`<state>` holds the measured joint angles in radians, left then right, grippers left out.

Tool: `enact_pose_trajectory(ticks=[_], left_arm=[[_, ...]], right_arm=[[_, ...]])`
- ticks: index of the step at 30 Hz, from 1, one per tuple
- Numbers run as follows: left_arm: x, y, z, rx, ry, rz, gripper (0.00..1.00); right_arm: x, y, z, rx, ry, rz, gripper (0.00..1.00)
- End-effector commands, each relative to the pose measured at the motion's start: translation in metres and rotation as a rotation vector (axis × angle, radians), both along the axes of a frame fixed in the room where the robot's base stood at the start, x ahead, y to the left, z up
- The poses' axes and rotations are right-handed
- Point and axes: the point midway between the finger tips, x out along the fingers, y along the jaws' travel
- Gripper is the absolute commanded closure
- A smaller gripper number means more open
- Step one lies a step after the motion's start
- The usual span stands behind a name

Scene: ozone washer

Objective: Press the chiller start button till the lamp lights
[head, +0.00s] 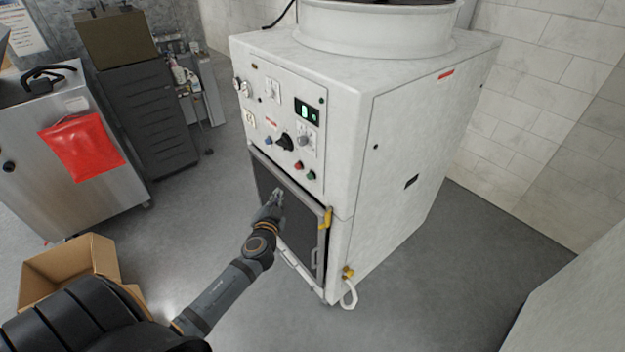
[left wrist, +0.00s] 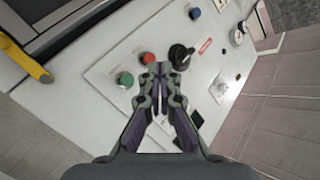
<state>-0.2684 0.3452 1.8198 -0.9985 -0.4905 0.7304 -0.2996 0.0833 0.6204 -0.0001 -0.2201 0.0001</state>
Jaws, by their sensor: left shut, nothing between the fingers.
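The chiller is a large white cabinet (head: 410,130) with a control panel on its left-hand face in the head view. Low on the panel sit a green button (head: 312,175) and a red button (head: 298,165). The left wrist view also shows the green button (left wrist: 125,79) and the red button (left wrist: 147,58). My left gripper (head: 277,194) is shut and empty, in front of the dark grille below the panel in the head view. Its fingertips (left wrist: 159,70) appear just right of both buttons in the wrist view; contact cannot be told. No lit button lamp is discernible. My right gripper is not in view.
A black rotary knob (head: 285,141), a blue button (head: 268,141) and a green-lit display (head: 307,110) share the panel. A yellow bracket (head: 326,218) projects at the grille's corner. A cardboard box (head: 68,262) and a steel cabinet (head: 70,195) stand left.

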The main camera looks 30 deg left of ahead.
Motion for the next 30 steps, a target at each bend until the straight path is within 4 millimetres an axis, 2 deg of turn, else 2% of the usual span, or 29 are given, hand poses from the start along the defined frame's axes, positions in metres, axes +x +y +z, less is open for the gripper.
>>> enact_pose_trajectory(ticks=[3,8,21,30], left_arm=[[0.0,0.0,-0.001,-0.001,0.001,0.0,1.0],[0.004,-0.001,-0.001,-0.001,0.001,0.001,1.0],[0.059,-0.025,0.0,-0.004,0.001,0.0,1.0],[0.08,-0.033,-0.002,-0.002,0.002,0.0,1.0]], right_arm=[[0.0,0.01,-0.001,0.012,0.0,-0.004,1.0],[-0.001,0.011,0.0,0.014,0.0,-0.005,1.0],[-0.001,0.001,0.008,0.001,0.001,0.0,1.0],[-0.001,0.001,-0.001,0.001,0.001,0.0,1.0]])
